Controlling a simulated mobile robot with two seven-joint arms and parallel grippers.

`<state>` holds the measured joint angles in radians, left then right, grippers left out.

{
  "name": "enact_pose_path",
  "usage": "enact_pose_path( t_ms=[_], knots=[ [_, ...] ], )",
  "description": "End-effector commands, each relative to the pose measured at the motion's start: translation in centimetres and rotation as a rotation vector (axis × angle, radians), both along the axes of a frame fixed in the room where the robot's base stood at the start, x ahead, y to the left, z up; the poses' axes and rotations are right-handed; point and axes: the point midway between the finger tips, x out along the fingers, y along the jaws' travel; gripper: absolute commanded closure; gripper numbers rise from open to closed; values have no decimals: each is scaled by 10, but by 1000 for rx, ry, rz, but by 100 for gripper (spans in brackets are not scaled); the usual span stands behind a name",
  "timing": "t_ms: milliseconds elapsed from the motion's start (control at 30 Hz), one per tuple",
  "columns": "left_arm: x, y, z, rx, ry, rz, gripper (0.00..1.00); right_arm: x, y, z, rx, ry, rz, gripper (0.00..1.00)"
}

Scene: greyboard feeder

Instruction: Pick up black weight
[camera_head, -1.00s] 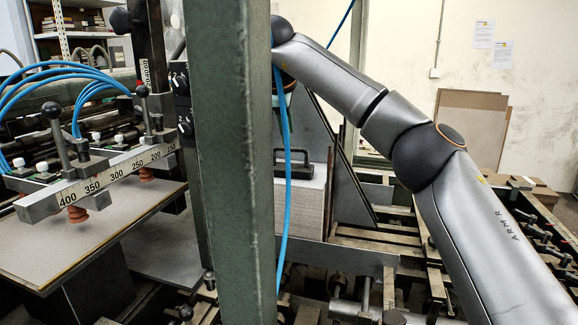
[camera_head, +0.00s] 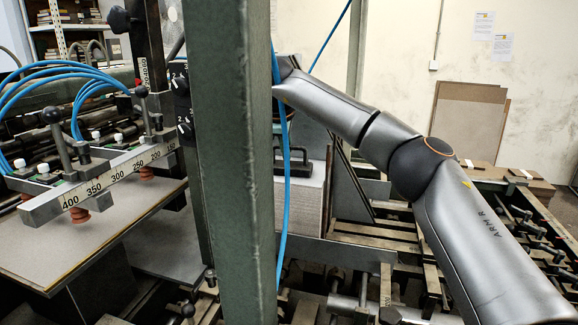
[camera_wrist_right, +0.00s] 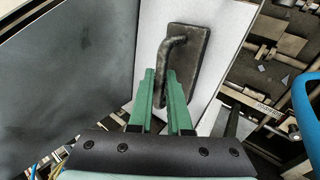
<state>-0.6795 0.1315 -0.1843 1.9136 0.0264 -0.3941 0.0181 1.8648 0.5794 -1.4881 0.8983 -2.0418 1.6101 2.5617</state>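The black weight (camera_head: 300,170) is a flat block with a bar handle. It lies on top of a grey board stack (camera_head: 298,205), partly hidden by the green post in the head view. In the right wrist view the weight (camera_wrist_right: 187,68) lies on the light board, with its curved handle towards me. My right gripper (camera_wrist_right: 161,76) has two green fingers apart, at the near end of the handle. The handle shows in the gap between them; I cannot tell whether they touch it. In the head view the right gripper is hidden behind the post. My left gripper is not in view.
A thick green post (camera_head: 235,200) stands in front of the stack, with blue hoses (camera_head: 283,170) beside it. A suction-cup bar with a ruler (camera_head: 110,178) is at left above a board (camera_head: 90,235). A dark grey panel (camera_wrist_right: 75,75) flanks the stack in the wrist view.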

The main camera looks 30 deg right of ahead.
Motion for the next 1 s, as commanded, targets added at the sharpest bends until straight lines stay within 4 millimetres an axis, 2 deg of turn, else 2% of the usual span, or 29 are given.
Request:
enact_pose_path(
  t_ms=[33, 133, 1000],
  knots=[
    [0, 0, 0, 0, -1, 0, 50, 0, 0, 0, 0, 0, 0, 91],
    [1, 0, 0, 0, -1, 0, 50, 0, 0, 0, 0, 0, 0, 100],
    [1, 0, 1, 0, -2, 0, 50, 0, 0, 1, 0, -1, 1, 100]
  ],
)
